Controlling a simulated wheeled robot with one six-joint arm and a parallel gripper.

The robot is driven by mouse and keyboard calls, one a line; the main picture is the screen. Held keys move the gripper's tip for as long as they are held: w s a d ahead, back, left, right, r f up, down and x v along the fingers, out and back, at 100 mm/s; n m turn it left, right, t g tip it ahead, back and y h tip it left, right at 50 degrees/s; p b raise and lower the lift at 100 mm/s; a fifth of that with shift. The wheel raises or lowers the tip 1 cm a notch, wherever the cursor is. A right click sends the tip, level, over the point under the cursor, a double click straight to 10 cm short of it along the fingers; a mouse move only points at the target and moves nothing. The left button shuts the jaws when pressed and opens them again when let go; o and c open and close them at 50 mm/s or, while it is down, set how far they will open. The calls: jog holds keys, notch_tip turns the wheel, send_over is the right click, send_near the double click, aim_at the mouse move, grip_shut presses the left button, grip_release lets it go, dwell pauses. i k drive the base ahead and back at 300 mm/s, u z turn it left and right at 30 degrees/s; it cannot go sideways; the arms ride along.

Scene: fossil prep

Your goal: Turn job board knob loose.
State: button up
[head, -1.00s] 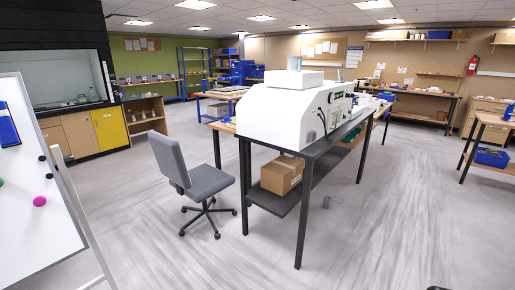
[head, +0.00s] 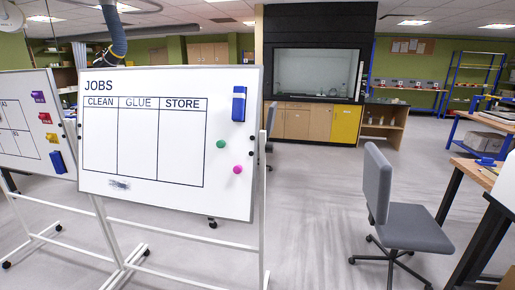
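The job board (head: 150,235) is a white whiteboard headed JOBS, with columns CLEAN, GLUE and STORE. It stands on a white wheeled frame left of centre in the head view. A small dark knob (head: 251,153) shows at its right edge, beside the frame's upright. It is too small to tell whether it is tight or loose. A blue eraser (head: 239,104), a green magnet (head: 221,144) and a pink magnet (head: 238,170) are on the board's right side. A dark smudge (head: 119,184) is near its lower edge. My gripper is not in view.
A second whiteboard (head: 30,150) on a wheeled stand is at the left. A grey office chair (head: 405,225) and a table's dark leg (head: 480,245) are at the right. The floor (head: 310,210) between board and chair is clear. A fume hood (head: 318,75) stands behind.

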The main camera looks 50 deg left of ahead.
aim_at(269, 146)
jog(key=u, duration=1.15)
jog(key=i, duration=1.4)
jog(key=u, duration=0.85)
jog(key=i, duration=0.3)
jog(key=u, duration=1.25)
jog(key=k, duration=0.4)
jog(key=z, duration=0.6)
jog(key=i, duration=0.5)
jog(key=u, duration=0.05)
